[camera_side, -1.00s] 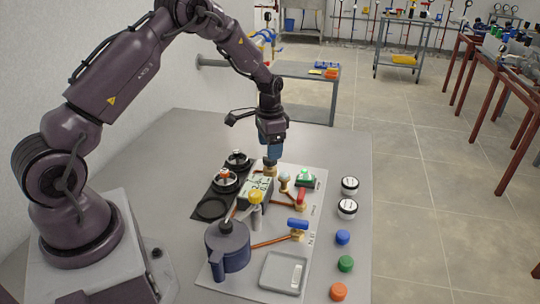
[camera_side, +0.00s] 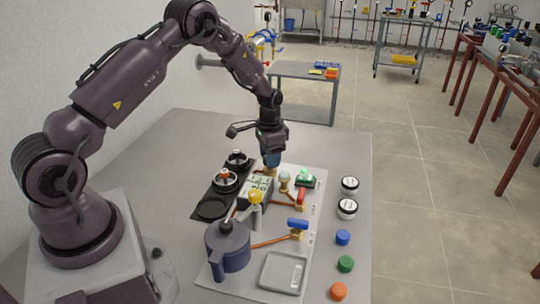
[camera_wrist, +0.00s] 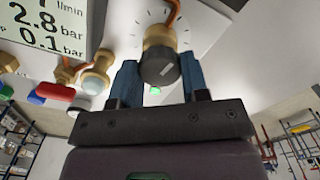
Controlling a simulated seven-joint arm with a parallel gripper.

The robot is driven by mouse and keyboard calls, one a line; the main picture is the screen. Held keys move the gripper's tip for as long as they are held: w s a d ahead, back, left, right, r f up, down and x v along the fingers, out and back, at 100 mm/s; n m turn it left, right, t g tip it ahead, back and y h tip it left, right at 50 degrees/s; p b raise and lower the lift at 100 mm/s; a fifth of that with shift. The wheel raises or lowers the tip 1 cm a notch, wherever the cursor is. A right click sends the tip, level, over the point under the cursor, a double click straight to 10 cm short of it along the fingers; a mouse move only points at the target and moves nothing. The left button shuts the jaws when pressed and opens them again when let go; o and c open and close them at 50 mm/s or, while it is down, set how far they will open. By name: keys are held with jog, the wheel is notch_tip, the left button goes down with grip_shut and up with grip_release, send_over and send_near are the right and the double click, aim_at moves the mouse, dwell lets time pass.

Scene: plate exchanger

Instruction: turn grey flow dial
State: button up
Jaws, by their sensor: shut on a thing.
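The grey flow dial (camera_wrist: 160,68) shows in the wrist view as a dark grey knob with a light pointer line, on a brass body over a white panel with tick marks. My gripper (camera_wrist: 158,80) has its two blue fingers shut on the dial, one on each side. In the side view my gripper (camera_side: 271,160) reaches down to the far part of the white board, and its fingers mostly hide the dial.
A display box (camera_wrist: 45,25) reads 2.8 bar and 0.1 bar close by. A red-handled valve (camera_side: 301,197), a blue-handled valve (camera_side: 298,224) and a green lamp (camera_side: 305,179) stand near.

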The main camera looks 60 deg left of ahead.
jog(key=n, duration=0.4)
jog(key=shift+n, duration=2)
jog(key=o, duration=0.9)
notch_tip(320, 180, up, 13)
